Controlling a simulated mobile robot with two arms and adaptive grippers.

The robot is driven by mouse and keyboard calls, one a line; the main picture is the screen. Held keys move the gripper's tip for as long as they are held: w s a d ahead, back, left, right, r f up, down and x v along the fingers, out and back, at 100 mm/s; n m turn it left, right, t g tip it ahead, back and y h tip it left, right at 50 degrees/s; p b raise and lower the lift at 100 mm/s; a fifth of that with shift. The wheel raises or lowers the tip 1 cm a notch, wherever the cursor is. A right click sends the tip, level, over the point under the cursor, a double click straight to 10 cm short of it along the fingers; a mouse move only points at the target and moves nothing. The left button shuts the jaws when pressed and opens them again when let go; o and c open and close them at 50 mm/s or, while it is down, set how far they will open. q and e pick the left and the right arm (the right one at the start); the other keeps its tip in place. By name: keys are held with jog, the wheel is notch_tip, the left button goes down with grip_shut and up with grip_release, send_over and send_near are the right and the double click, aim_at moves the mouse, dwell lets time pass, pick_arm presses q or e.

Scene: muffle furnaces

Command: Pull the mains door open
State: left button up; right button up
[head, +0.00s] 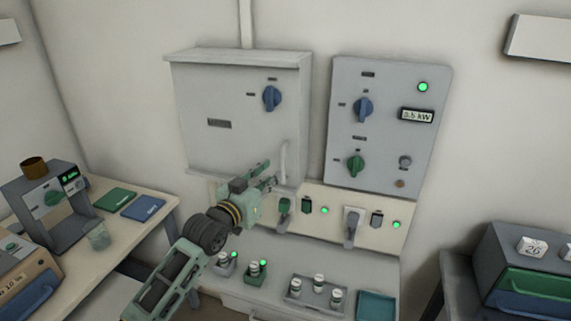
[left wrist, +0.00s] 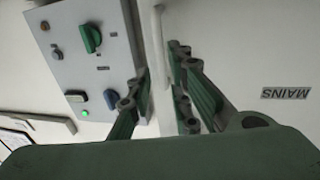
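The mains door (head: 225,150) is the grey front of the wall cabinet on the left, and it looks closed. It has a blue rotary switch (head: 272,98) and a small label. In the left wrist view the MAINS label (left wrist: 285,92) appears upside down. A pale upright handle (head: 283,160) is at the door's lower right. My left gripper (head: 272,181) is at the handle's lower end. In the left wrist view its fingers (left wrist: 160,65) are apart, with the pale handle (left wrist: 158,25) between or just beyond them. I cannot tell whether they touch it. My right gripper is not in view.
A grey control panel (head: 388,125) with knobs and a 5.5 kW display is right of the cabinet. Below are sockets with plugs (head: 352,222) and a bench with a small tray (head: 315,292). A side table (head: 130,235) stands left, and drawers (head: 530,270) stand right.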

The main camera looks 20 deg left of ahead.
aim_at(282, 165)
pick_arm(q)
jog(key=p+x, duration=0.1)
jog(key=x, duration=0.6)
jog(key=shift+w+p, duration=0.35)
jog(key=shift+w, duration=0.05)
jog(key=shift+c, duration=0.4)
grip_shut()
